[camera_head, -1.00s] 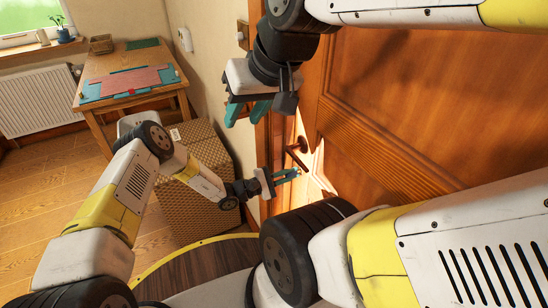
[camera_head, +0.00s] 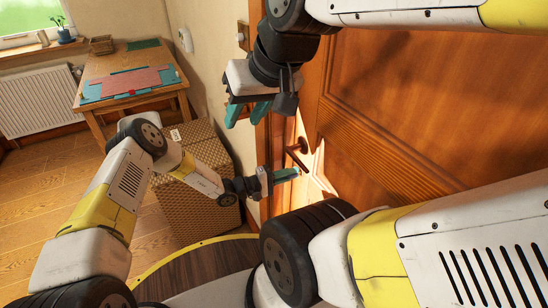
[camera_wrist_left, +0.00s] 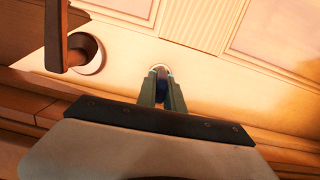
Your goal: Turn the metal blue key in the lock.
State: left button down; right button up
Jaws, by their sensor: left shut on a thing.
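The blue key (camera_wrist_left: 161,86) shows in the left wrist view as a dark blue shape between the fingertips, in front of the round lock (camera_wrist_left: 161,68) in the door. My left gripper (camera_head: 286,175) is shut on the key, close to the door below the handle; its fingers also show in the left wrist view (camera_wrist_left: 161,98). The fingers hide part of the key, so its exact angle is unclear. In the head view the key and lock are hidden. My right gripper (camera_head: 248,113) is open and empty, raised beside the door frame.
The brown door handle (camera_head: 297,153) sticks out just above my left gripper; it also shows at the left of the wrist view (camera_wrist_left: 72,50). A woven box (camera_head: 195,215) stands left of the door. A wooden table (camera_head: 130,88) with a coloured mat stands further back.

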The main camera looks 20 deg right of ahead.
pick_arm(q)
jog(key=shift+m, duration=0.8)
jog(key=c, duration=1.4)
grip_release()
jog(key=a, duration=0.8)
jog(key=s+a+r+m+g+y, duration=0.15)
jog(key=a+r+y, duration=0.25)
jog(key=a+r, duration=0.6)
jog(key=s+a+r+m+g+y, duration=0.1)
jog(key=s+a+r+m+y, duration=0.2)
jog(key=a+r, duration=0.8)
jog(key=s+a+r+n+t+y, duration=0.1)
jog(key=s+a+r+t+y, duration=0.2)
jog(key=a+r, duration=0.3)
jog(key=s+a+r+n+t+y, duration=0.2)
jog(key=s+a+r+t+y, duration=0.1)
jog(key=s+a+r, duration=0.3)
jog(key=s+a+r+n+t+y, duration=0.2)
jog(key=s+a+r, duration=0.3)
jog(key=a, duration=0.3)
jog(key=shift+s+r+t+y, duration=0.1)
jog(key=shift+r+t+y, duration=0.3)
jog(key=shift+r+t, duration=0.25)
